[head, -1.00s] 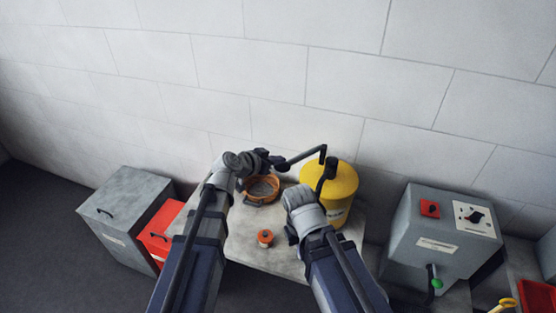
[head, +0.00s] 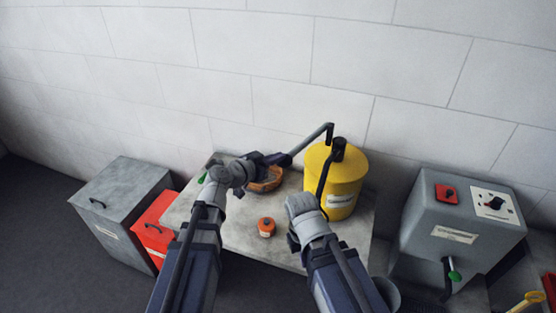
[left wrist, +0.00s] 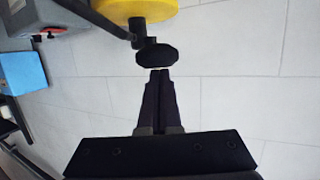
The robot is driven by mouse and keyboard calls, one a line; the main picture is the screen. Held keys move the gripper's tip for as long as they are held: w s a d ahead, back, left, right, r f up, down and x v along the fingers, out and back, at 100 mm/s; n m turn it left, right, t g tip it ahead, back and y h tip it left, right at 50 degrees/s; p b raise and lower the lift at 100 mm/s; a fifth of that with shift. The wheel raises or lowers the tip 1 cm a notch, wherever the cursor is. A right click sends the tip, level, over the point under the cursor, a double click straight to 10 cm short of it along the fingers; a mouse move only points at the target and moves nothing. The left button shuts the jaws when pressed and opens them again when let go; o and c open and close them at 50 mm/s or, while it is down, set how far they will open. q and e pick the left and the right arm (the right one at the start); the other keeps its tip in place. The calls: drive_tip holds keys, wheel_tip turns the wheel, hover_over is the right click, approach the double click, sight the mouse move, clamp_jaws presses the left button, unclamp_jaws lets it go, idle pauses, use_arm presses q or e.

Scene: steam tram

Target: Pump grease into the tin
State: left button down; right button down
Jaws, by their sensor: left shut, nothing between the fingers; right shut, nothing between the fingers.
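The yellow grease drum (head: 345,187) stands on a grey bench with a black pump on top. Its lever (head: 310,143) slopes down to the left, and a thin black pipe hangs down the drum's front. My left gripper (head: 268,159) is shut and empty at the lever's outer end. In the left wrist view its fingertips (left wrist: 160,74) meet or nearly meet a dark knob (left wrist: 157,54). An orange round dish (head: 266,183) lies below, partly hidden by it. A small orange pot (head: 266,227) stands nearer; which is the tin is unclear. My right gripper (head: 293,242) is shut and empty, largely hidden, by the drum.
The grey bench (head: 238,228) has free room around the small pot. At left stand a grey cabinet (head: 122,205) and a red box (head: 154,228). At right is a grey control box (head: 450,230) with a green-knobbed lever. A block wall rises behind.

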drive_tip(key=shift+s+f+b, duration=0.15)
drive_tip(key=shift+f+b, duration=1.1)
drive_tip(key=shift+f, duration=0.15)
drive_tip(key=shift+s+f+b, duration=0.1)
drive_tip(key=shift+f+b, duration=1.15)
drive_tip(key=shift+f, duration=0.15)
drive_tip(key=shift+f, duration=0.1)
